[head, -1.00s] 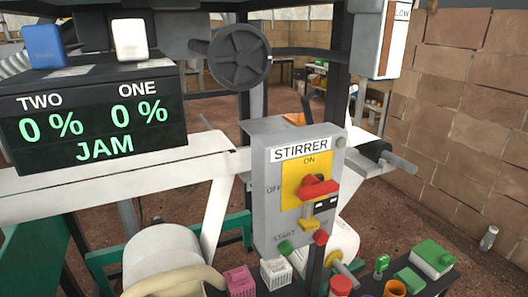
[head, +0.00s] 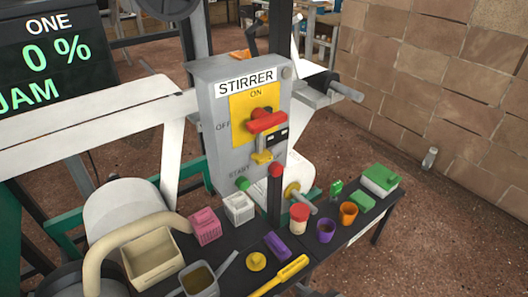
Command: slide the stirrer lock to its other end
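The grey STIRRER box (head: 207,95) stands upright near the picture's middle, with a yellow plate (head: 241,108) marked ON and OFF. A red handle (head: 268,122) sticks out in front of the plate. Below it are a dark slotted piece (head: 278,137) with pale marks and a small yellow piece (head: 262,157), which looks like the lock. I cannot tell which end the lock is at. A green button (head: 242,184) and a red button (head: 276,170) sit at the box's lower edge. Neither of my grippers shows.
A dark bench (head: 333,252) below holds a red-lidded jar (head: 299,218), a purple cup (head: 326,231), an orange cup (head: 348,213), a green box (head: 380,179) and a beige bin (head: 152,258). A dark post (head: 274,205) rises before the box. A brick wall (head: 450,90) stands at right.

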